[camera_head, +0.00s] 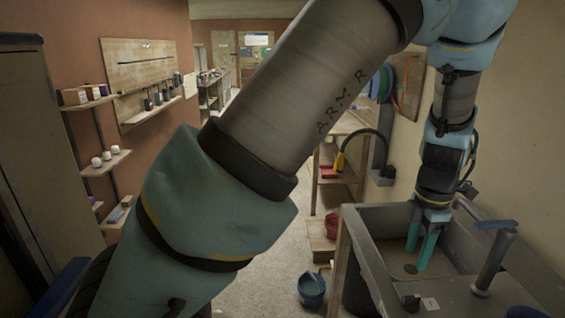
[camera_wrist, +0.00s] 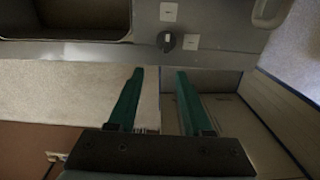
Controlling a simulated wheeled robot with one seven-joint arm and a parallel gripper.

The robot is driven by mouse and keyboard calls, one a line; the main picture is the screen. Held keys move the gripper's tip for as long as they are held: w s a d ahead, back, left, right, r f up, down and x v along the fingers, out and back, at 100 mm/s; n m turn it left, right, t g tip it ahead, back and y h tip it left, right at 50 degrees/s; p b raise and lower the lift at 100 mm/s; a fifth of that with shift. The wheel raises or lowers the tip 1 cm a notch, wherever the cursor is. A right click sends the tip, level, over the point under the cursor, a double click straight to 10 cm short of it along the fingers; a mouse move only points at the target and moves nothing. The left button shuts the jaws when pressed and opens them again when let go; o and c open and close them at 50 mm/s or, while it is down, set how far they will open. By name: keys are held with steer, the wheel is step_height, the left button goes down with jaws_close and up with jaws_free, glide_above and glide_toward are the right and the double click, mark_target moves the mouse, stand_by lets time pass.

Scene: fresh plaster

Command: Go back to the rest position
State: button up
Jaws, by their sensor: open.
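My gripper (camera_head: 421,246) has two green fingers and points down over the grey sink unit (camera_head: 350,238) at the right of the head view. Its fingers are apart with nothing between them. In the wrist view my gripper (camera_wrist: 157,75) is also open and empty, with the front panel of the sink unit (camera_wrist: 225,54) and its dark knob beyond the fingertips. My arm crosses the middle of the head view from lower left to upper right and hides part of the room.
Wall shelves (camera_head: 104,160) with small jars stand at the left. A wooden shelf unit (camera_head: 335,185) stands behind. A floor aisle (camera_head: 262,283) is clear in the middle.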

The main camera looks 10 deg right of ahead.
steer(key=w+a+m+b, duration=0.1)
steer(key=w+a+m, duration=0.25)
steer(key=a, duration=0.35)
steer(key=w+a+r+m+b, duration=0.1)
steer(key=w+a+m, duration=0.1)
steer(key=w+a, duration=0.35)
steer(key=w+a+m+b, duration=0.1)
steer(key=w+a+m, duration=0.15)
steer(key=a, duration=0.65)
steer(key=s+a+m+b, duration=0.1)
steer(key=s+a+m, duration=0.1)
steer(key=a+m, duration=0.3)
steer(key=s+a+m+t+b, duration=0.1)
steer(key=a+m, duration=0.4)
steer(key=a, duration=0.8)
steer(key=shift+s+t, duration=0.3)
steer(key=shift+s, duration=0.1)
